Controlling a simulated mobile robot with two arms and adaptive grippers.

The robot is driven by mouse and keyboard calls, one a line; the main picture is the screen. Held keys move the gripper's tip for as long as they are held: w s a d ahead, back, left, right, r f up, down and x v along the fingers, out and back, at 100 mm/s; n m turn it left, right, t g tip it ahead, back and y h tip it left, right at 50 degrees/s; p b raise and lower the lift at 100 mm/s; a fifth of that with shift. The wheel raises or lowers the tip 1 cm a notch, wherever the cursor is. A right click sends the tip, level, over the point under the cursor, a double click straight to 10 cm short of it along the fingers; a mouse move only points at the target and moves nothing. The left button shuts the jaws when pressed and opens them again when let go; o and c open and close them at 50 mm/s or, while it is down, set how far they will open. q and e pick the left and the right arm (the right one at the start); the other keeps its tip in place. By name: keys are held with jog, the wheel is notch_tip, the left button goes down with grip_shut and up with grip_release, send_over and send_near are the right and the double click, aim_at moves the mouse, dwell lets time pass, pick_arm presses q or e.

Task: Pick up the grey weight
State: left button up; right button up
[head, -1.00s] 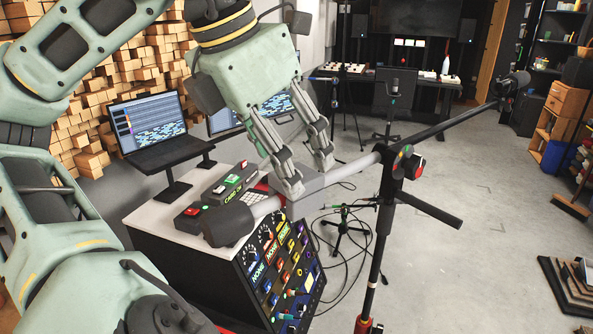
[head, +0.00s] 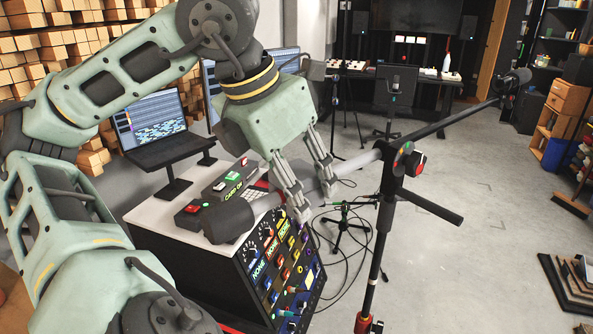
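The dark grey cylindrical weight (head: 229,222) sits on the left, lower end of the tilted boom of a microphone stand. It hangs in front of the desk edge. My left gripper (head: 314,201) comes down from above, to the right of the weight. Its two fingers are spread apart, one on the near side and one farther right, around the boom's line. I cannot tell whether the fingers touch the boom. No object is clearly held, and the space between the fingers is partly hidden. My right gripper is out of view.
The stand's upright pole (head: 384,240) and side handle (head: 430,207) are close on the right. A desk with a control panel (head: 280,265) and a laptop (head: 155,125) stand behind and below. Open floor (head: 470,250) lies to the right.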

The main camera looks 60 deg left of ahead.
aim_at(306, 168)
pick_arm(q)
jog(key=c, duration=0.4)
grip_shut()
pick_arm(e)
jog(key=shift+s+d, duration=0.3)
pick_arm(q)
jog(key=shift+r, duration=0.2)
jog(key=shift+r, duration=0.6)
jog(key=r, duration=0.2)
jog(key=r+p, duration=0.1)
jog(key=shift+w+d+r, duration=0.1)
jog(key=shift+d, duration=0.2)
jog(key=w+d+r, duration=0.4)
jog(key=d+r, duration=0.2)
jog(key=d, duration=0.4)
notch_tip(306, 168, up, 7)
jog(key=p, duration=0.6)
jog(key=shift+s+d+r, duration=0.2)
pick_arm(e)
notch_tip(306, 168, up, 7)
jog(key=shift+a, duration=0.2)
